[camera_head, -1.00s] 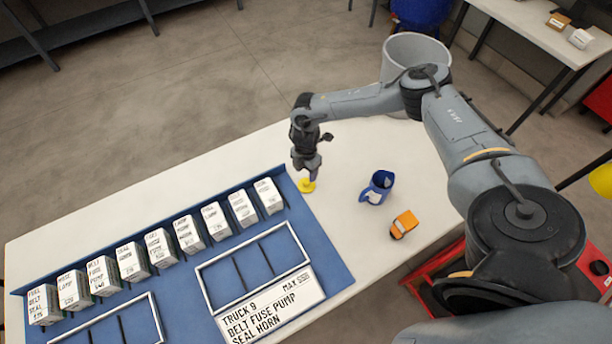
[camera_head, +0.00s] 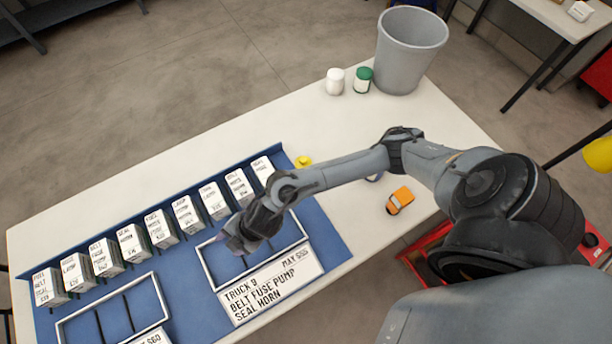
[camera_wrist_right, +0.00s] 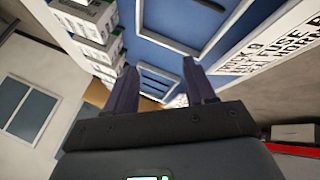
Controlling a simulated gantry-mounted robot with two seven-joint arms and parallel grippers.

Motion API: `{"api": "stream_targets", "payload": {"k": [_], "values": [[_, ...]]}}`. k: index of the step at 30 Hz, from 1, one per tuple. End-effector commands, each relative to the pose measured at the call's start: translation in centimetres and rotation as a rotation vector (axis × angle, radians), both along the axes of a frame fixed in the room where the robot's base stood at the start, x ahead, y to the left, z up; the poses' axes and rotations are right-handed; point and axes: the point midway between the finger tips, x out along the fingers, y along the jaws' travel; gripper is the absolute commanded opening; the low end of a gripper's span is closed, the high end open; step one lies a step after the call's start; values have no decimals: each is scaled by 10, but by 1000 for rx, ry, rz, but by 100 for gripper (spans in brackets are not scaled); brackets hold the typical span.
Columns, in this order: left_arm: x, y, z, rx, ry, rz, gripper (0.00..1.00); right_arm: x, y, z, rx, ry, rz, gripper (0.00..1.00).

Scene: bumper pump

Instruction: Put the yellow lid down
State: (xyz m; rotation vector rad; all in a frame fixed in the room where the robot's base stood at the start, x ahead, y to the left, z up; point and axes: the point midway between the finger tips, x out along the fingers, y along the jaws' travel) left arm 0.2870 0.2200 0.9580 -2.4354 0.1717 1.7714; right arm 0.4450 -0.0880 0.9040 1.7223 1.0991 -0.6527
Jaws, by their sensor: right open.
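The yellow lid (camera_head: 303,161) lies on the white table just past the far right corner of the blue board, partly beside my arm. My right gripper (camera_head: 237,244) is away from it, over the near part of the blue board by a white-framed tray. In the right wrist view my gripper (camera_wrist_right: 160,85) has its two fingers apart with nothing held between them. My left gripper is not in view.
A row of white labelled boxes (camera_head: 160,229) stands on the blue board (camera_head: 333,232). An orange object (camera_head: 400,200) lies on the table, and the blue mug is mostly hidden behind my arm. A white jar (camera_head: 335,82), a green-lidded jar (camera_head: 363,80) and a grey bin (camera_head: 408,50) stand at the far end.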

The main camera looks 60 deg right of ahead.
Motion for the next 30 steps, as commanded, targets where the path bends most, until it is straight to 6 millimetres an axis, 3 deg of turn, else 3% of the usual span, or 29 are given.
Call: {"api": "stream_targets", "payload": {"k": [1, 2, 5, 8, 10, 15, 20, 24, 30], "values": [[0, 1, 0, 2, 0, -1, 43, -11, 22, 12, 65, -7, -61, 55], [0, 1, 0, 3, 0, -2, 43, -13, 29, 21, 95, -13, -110, 55], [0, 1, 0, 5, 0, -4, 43, -22, 34, 47, 180, -4, -296, 55], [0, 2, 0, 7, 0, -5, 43, -35, 13, 62, 231, 49, -515, 55], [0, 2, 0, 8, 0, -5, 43, -49, -11, 66, 249, 104, -670, 55], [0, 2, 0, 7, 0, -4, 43, -95, -73, 61, 243, 259, -992, 55], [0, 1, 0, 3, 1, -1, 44, -136, -112, 56, 218, 371, -1179, 55], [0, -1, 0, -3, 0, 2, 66, -154, -127, 54, 205, 418, -1253, 55], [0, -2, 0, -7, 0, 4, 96, -158, -130, 54, 200, 429, -1269, 55]]}}
